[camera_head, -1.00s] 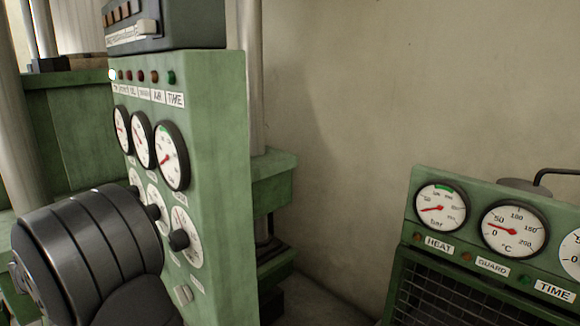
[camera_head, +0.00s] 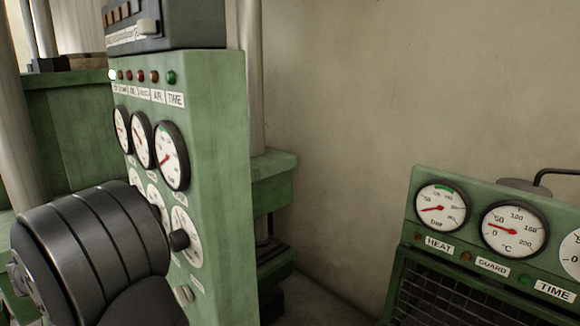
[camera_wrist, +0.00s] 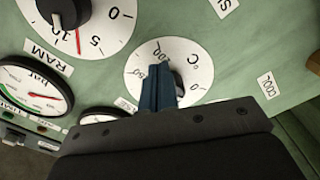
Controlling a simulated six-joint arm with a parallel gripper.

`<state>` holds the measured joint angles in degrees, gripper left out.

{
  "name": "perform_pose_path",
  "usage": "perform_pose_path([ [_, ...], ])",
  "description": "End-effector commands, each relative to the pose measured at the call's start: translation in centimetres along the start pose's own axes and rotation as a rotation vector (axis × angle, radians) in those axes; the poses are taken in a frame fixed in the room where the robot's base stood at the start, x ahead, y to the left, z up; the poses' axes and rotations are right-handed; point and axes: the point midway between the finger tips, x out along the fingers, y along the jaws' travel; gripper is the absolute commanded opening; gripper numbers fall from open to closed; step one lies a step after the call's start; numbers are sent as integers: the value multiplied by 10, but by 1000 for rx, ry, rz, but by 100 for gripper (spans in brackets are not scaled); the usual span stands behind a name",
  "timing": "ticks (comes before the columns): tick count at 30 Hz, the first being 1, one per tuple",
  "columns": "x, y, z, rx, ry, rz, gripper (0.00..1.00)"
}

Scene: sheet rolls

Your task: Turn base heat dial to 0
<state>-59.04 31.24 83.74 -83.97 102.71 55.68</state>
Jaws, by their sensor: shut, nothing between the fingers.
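In the wrist view a white °C dial (camera_wrist: 202,67) is upside down on the green panel. Its dark knob is mostly hidden behind the blue fingers of my gripper (camera_wrist: 158,72). The fingers look closed together, with nothing held, and overlap the dial's middle. I cannot tell whether they touch the knob or where its pointer stands. A label near the dial is partly covered, so its name is unclear. In the head view my dark arm hides part of the column of dials; the nearest dial (camera_head: 192,250) and its black knob (camera_head: 180,240) show. My fingertips are hidden there.
In the wrist view a larger dial (camera_wrist: 112,25) with a red pointer and a gauge (camera_wrist: 32,88) lie to the left of the °C dial. In the head view a second green unit (camera_head: 405,235) with gauges stands at right. Bare wall lies between.

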Motion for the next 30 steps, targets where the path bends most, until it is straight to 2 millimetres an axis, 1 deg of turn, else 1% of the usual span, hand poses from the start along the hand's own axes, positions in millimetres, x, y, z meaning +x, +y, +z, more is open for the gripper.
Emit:
perform_pose_path([
  [2,-4,0,0,0,1,-1,0],
  [12,-45,-1,0,-1,2,-1,0],
  [15,-54,0,0,0,1,-2,0],
  [19,-60,0,0,-1,0,0,0],
  [25,-60,0,0,-1,0,0,0],
  [26,-60,0,0,-1,0,0,4],
  [30,-60,0,0,-1,0,0,31],
])
